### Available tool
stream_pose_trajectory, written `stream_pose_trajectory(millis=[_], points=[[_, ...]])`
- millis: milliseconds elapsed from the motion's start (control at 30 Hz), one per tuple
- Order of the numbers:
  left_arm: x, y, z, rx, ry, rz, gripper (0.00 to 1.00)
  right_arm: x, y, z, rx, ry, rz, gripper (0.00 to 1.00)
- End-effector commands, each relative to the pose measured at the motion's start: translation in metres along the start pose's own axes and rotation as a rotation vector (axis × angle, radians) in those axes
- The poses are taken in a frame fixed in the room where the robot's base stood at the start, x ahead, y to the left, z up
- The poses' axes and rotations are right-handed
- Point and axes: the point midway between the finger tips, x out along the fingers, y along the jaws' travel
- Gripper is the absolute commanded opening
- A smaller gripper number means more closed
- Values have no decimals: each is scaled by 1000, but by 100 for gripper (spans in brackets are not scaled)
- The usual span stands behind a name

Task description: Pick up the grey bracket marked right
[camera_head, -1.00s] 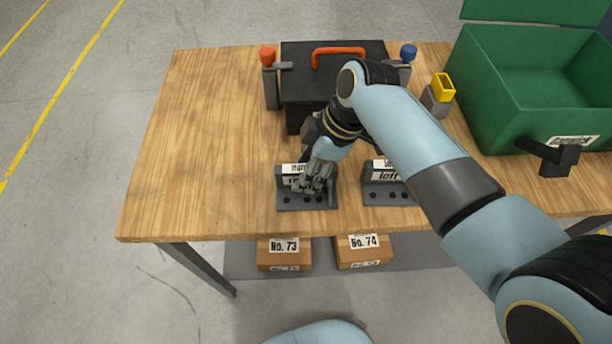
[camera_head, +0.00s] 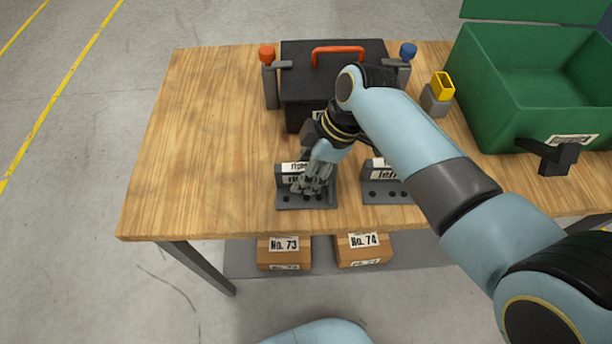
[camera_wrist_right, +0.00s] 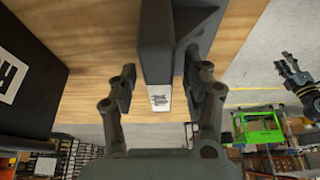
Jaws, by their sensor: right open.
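The grey bracket marked right (camera_head: 290,201) stands near the front edge of the wooden table, with a white label on its upright plate. My right gripper (camera_head: 312,187) is at this bracket, in front of part of its label and base. In the right wrist view my open right gripper (camera_wrist_right: 162,90) has a finger on each side of the bracket's plate (camera_wrist_right: 157,45). The plate is nearer the right-hand finger; I cannot tell whether they touch. A dark gripper, apparently my left one (camera_wrist_right: 298,82), shows at the right edge of the wrist view, its opening unclear.
A second grey bracket marked left (camera_head: 386,196) stands to the right. A black case (camera_head: 295,88) with an orange handle is behind, between clamps with red (camera_head: 267,53) and blue (camera_head: 408,51) knobs. A green bin (camera_head: 490,110) is at right. The table's left side is clear.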

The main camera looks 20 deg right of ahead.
Motion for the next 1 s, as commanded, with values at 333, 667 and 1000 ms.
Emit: stream_pose_trajectory(millis=[333, 667, 1000], points=[[0, 0, -2, 0, 3, 0, 40, 0, 0, 0, 0, 0, 0, 8], [0, -1, -2, 0, 3, -1, 40, 0, 0, -1, 0, 1, 1, 0], [2, -1, -2, 0, 3, -1, 40, -6, 1, -3, 0, 1, 2, 0]])
